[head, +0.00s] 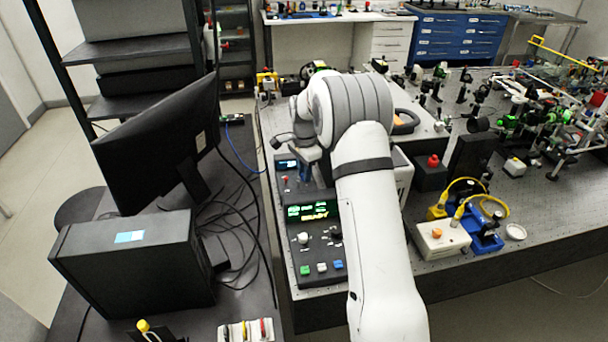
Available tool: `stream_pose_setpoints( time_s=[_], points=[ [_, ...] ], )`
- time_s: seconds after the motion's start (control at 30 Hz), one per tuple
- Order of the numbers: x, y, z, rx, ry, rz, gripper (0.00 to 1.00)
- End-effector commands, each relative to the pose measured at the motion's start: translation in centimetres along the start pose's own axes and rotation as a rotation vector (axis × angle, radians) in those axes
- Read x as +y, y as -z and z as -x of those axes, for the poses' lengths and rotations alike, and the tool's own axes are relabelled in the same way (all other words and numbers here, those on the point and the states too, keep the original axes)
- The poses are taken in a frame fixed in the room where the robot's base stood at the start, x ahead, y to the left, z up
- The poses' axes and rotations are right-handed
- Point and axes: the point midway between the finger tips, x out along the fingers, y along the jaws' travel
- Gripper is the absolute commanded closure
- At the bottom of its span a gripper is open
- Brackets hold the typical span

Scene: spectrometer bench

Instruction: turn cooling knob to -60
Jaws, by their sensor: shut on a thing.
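My gripper (309,176) points down over the upper dark control box (287,190), left of my arm. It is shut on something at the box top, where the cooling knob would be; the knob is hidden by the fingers. The box has a small blue-lit display (287,163), too small to read, and a red button (284,180). In front is a lower control panel (296,254) with a green and yellow display (313,211) that seems to say READY. It carries a white knob (303,238), a dark knob (336,232) and green, white and blue buttons.
A monitor (160,140) and a black computer case (135,262) stand on the left desk with loose cables. Right of my arm are a box with a red button (432,161), a white box (440,242) and yellow cables (490,190). Optics crowd the bench behind.

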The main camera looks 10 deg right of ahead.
Motion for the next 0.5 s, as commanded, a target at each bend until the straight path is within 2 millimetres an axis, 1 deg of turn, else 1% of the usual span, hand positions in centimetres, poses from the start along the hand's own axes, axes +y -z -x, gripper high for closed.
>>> stream_pose_setpoints(
  time_s=[0.5],
  points=[
    [-0.08, 0.00, 0.00, 0.000, 0.003, -0.491, 1.00]
  ],
)
